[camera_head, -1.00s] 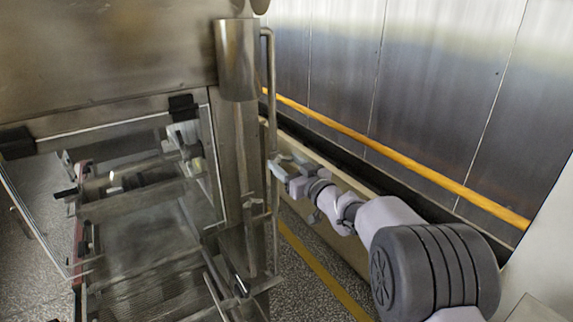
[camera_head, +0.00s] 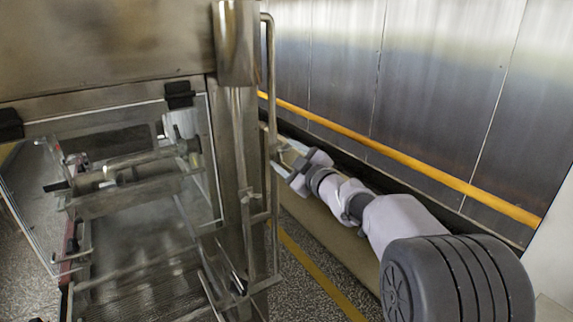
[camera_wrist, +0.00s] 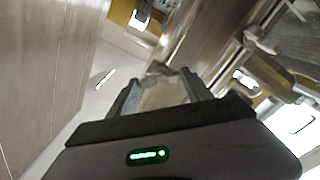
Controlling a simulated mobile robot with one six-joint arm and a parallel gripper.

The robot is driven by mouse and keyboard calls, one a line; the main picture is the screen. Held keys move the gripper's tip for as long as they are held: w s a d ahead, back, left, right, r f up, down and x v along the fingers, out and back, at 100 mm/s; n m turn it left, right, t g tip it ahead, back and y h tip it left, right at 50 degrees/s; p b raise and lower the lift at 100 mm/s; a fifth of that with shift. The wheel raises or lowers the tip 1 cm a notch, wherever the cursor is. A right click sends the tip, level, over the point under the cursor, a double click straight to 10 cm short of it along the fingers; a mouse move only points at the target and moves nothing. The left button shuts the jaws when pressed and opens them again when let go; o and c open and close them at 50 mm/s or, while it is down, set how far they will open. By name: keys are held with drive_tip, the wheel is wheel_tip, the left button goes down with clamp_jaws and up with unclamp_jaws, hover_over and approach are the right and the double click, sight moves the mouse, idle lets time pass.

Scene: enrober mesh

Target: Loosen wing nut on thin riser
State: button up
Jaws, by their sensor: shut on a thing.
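The thin riser (camera_head: 272,95) is a slim bright metal pipe standing upright beside the machine's thick post in the head view. My gripper (camera_head: 284,157) is at the riser's right side, with its fingers pointing left to it. In the wrist view my gripper (camera_wrist: 163,88) has both fingers closed around a dull metal piece, which looks like the wing nut (camera_wrist: 160,72). Its outline is blurred and partly hidden by the fingers. In the head view the wing nut is too small to make out.
The steel machine frame (camera_head: 105,45) with rollers and a mesh bed fills the left. A metal cylinder (camera_head: 236,45) is on the post. A yellow rail (camera_head: 400,158) runs along the panelled wall behind my arm. Another small metal fitting (camera_wrist: 262,40) shows at the wrist view's upper right.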

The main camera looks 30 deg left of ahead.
drive_tip(key=n+b, duration=0.3)
drive_tip(key=n, duration=0.2)
drive_tip(key=shift+f, duration=0.15)
drive_tip(key=shift+n+b, duration=1.4)
drive_tip(key=shift+n, duration=0.8)
drive_tip(key=o, duration=1.4)
drive_tip(key=shift+c, duration=0.2)
drive_tip(key=shift+d, duration=0.1)
drive_tip(key=p+v, duration=0.1)
drive_tip(key=v, duration=1.6)
drive_tip(key=shift+s+p, duration=0.15)
drive_tip(key=shift+p, duration=0.15)
